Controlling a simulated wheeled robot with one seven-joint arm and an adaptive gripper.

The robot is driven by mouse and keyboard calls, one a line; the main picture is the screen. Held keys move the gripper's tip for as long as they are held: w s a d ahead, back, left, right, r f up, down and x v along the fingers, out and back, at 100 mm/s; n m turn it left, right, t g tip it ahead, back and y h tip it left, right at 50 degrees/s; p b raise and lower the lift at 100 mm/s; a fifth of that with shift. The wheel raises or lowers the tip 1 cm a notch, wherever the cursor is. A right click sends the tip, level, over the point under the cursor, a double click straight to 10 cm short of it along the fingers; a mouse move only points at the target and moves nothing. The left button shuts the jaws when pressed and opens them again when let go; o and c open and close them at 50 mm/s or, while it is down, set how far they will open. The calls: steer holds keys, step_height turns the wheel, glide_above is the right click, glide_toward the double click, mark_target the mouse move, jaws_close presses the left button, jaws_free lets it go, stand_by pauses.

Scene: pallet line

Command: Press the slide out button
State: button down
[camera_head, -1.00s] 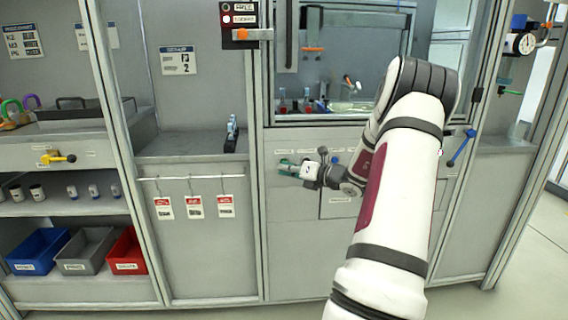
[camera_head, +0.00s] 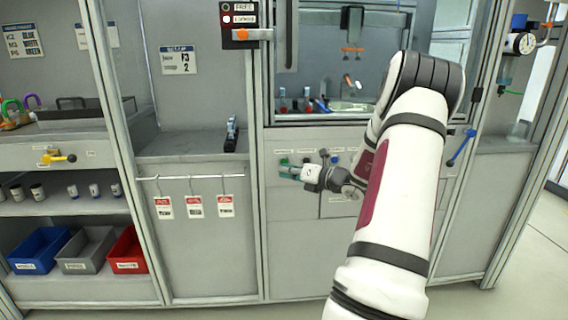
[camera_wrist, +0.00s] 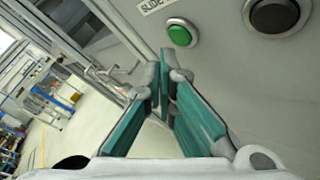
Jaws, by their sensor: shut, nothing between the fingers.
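The slide out button is a round green button (camera_wrist: 180,35) in a metal ring, under a partly cut-off label reading "SLIDE" (camera_wrist: 155,5) in the wrist view. In the head view the green button (camera_head: 284,161) shows small on the grey front panel, just above my gripper. My gripper (camera_wrist: 166,62) has its teal fingers together at the tips, with nothing between them. The fingertips are just below the green button in the wrist picture; I cannot tell any contact. The gripper also shows in the head view (camera_head: 285,174).
A black button (camera_wrist: 273,14) sits right of the green one. A blue knob (camera_head: 334,158) is on the same panel. A window (camera_head: 345,60) is above. Red tags (camera_head: 195,206) hang from a rail at left, and a blue handle (camera_head: 461,147) is at right.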

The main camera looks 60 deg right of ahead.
steer(key=shift+s+a+p, duration=0.4)
steer(key=shift+s+a, duration=1.2)
steer(key=shift+a, duration=0.3)
